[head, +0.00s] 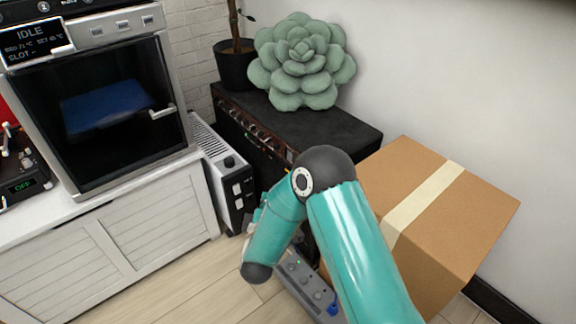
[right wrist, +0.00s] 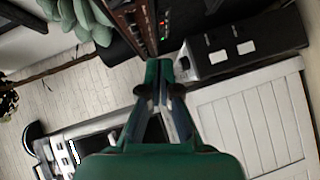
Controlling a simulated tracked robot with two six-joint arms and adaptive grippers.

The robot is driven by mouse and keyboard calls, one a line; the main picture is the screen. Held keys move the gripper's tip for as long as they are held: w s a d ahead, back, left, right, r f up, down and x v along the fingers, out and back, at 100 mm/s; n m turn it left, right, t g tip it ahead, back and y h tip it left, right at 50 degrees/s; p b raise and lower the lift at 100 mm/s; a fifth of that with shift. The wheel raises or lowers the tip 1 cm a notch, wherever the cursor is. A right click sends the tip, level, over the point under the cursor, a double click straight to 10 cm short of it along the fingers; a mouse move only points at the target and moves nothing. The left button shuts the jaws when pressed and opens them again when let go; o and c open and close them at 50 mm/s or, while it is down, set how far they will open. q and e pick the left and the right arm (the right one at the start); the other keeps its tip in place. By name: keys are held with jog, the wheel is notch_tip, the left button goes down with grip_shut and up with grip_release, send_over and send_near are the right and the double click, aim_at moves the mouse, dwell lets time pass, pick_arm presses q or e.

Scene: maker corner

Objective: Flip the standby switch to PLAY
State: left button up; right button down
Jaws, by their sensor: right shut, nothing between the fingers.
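A black amplifier (head: 355,136) stands against the wall in the head view, with a row of knobs and switches on its brown front panel (head: 255,133). The panel also shows in the right wrist view (right wrist: 133,22), seen edge-on with small red and green lights. I cannot single out the standby switch or read its setting. My right gripper (right wrist: 160,72) is shut and empty, its tips close to the lower end of the panel in the wrist view; I cannot tell whether they touch it. In the head view my teal right arm largely hides the gripper and part of the amplifier's front.
A green succulent cushion (head: 302,62) and a potted plant (head: 236,66) are on the amplifier. A taped cardboard box (head: 455,215) stands at its right. A white-and-black heater (head: 222,170) and a glass-doored machine (head: 115,100) are left. A grey unit with knobs (head: 305,282) lies below my arm.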

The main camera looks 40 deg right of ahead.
jog(key=r+h, duration=0.1)
jog(key=d+r, duration=0.1)
jog(key=shift+d+r+n+h, duration=0.15)
jog(key=shift+r+n+h, duration=0.15)
jog(key=shift+r+h, duration=0.1)
jog(key=shift+w+d+f, duration=0.1)
jog(key=s+d+b+x, duration=0.1)
jog(key=b+x, duration=0.4)
jog(key=x, duration=0.7)
jog(key=shift+s+d, duration=0.2)
jog(key=shift+d, duration=0.5)
